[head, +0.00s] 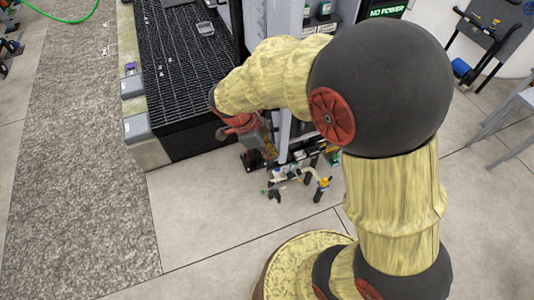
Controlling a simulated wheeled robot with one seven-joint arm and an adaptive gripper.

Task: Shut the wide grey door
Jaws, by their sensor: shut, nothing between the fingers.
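My arm reaches left and then down from its large dark elbow joint. My gripper (264,150) is small in the picture, below the red wrist, and points down towards the floor. It is shut and holds nothing. A tall pale grey panel (264,22), which looks like the wide grey door, stands upright at the top centre beside open shelves. My arm hides much of it, and a pale upright strip shows below the arm close to my gripper. I cannot tell whether my gripper touches it, or how far open the door is.
A black grated platform (185,60) with grey boxes (138,127) on its left edge stands left of my gripper. Several small tools and bottles (298,180) are low down just right of it. A cart (490,40) stands at top right. The front floor is clear.

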